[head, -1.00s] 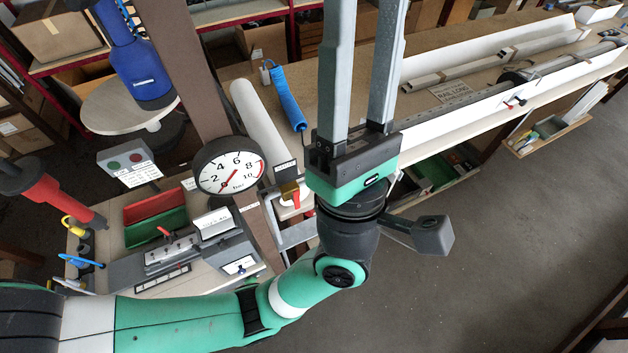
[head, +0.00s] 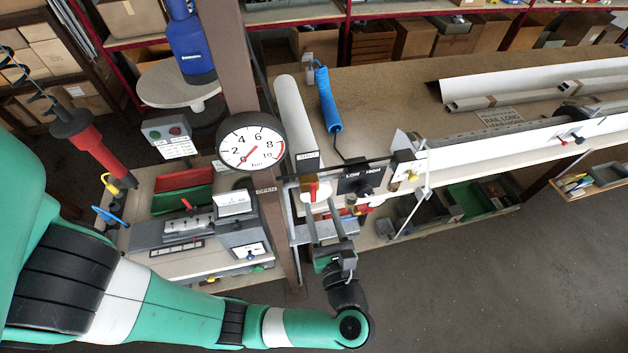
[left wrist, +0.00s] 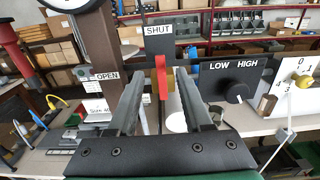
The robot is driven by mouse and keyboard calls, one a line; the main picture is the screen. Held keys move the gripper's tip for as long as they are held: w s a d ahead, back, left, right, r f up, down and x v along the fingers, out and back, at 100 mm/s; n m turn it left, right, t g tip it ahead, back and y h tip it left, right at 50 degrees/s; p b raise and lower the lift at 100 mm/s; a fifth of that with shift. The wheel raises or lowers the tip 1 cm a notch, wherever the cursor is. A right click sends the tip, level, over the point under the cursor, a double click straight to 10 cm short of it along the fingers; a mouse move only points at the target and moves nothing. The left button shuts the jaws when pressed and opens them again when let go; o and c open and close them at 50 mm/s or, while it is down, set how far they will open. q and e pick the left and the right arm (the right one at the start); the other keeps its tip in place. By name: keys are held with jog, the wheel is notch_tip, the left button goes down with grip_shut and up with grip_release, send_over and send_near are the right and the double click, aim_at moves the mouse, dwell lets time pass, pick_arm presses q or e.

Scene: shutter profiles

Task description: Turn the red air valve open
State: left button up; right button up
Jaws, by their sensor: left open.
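The red air valve handle (head: 312,191) sits on the rail at the bench's front edge, below a dark SHUT plate (head: 307,162). In the left wrist view the red handle (left wrist: 161,78) stands upright under the SHUT plate (left wrist: 159,42). An OPEN label (left wrist: 107,77) is to its left. My left gripper (head: 322,208) is open just in front of the valve. In the left wrist view its two fingers (left wrist: 158,85) stand on either side of the red handle, with gaps on both sides. Contact is not visible. My right gripper is not in view.
A round pressure gauge (head: 250,146) hangs on the brown post (head: 236,80), its needle low. Right of the valve is a LOW/HIGH knob panel (head: 362,182), then a numbered white dial plate (head: 408,171). A blue coiled hose (head: 327,100) lies behind. The floor in front is clear.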

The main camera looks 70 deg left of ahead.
aim_at(314, 186)
pick_arm(q)
jog(key=a, duration=0.2)
jog(key=a+p, duration=0.1)
jog(key=a, duration=0.4)
jog(key=shift+w+a+p, duration=0.2)
jog(key=shift+w+p, duration=0.15)
jog(key=shift+w, duration=0.05)
grip_shut()
dwell(0.8)
